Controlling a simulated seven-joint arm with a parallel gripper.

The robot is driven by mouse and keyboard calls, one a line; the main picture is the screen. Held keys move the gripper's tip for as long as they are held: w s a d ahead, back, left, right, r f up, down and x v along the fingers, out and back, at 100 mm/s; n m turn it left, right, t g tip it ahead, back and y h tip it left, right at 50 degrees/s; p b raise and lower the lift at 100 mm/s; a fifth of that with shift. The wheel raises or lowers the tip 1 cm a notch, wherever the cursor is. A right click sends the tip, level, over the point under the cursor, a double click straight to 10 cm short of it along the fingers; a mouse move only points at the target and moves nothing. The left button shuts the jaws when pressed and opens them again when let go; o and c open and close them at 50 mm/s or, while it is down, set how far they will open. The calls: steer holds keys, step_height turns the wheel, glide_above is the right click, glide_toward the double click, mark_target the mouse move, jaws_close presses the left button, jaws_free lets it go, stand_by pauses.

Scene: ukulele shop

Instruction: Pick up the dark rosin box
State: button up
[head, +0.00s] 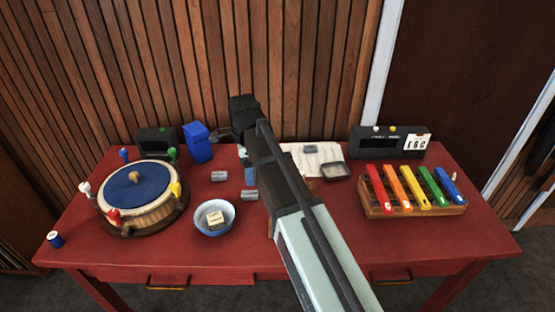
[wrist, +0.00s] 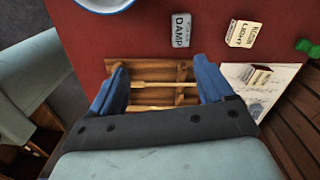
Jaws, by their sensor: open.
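I cannot identify the dark rosin box for certain. One small box with a cream top and dark reddish side (wrist: 259,77) lies on the paper sheet; it also shows in the head view (head: 310,149). A cream box (head: 215,217) sits in the blue bowl (head: 201,230), its label unreadable. A pale box (wrist: 243,33) seems to read "LIGHT", and a grey box (wrist: 180,30) reads "DAMP". My gripper (wrist: 158,72) is open with blue fingers, above a slatted wooden piece (wrist: 152,72). Nothing is held. In the head view my arm hides most of the gripper and that wooden piece.
A drum with a blue top (head: 135,188) stands left. Coloured chime bars (head: 412,190) stand right. Behind are a blue box (head: 197,143) and black devices (head: 390,142). The red table (head: 340,215) has clear room in front.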

steer(key=w+d+m, duration=0.2)
steer(key=w+d, duration=0.2)
steer(key=w, duration=0.8)
steer(key=w+d+m, duration=0.1)
steer(key=w+d, duration=0.3)
steer(key=w, duration=0.8)
steer(key=f, duration=0.8)
steer(key=shift+d, duration=0.2)
steer(key=shift+s+d+f, duration=0.1)
steer(key=shift+d+f, duration=0.1)
steer(key=shift+f, duration=0.75)
steer(key=shift+s+d+f, duration=0.1)
steer(key=shift+d+f, duration=0.1)
steer(key=shift+f, duration=1.4)
steer(key=shift+c, duration=0.5)
steer(key=c, duration=1)
steer(key=shift+r, duration=0.15)
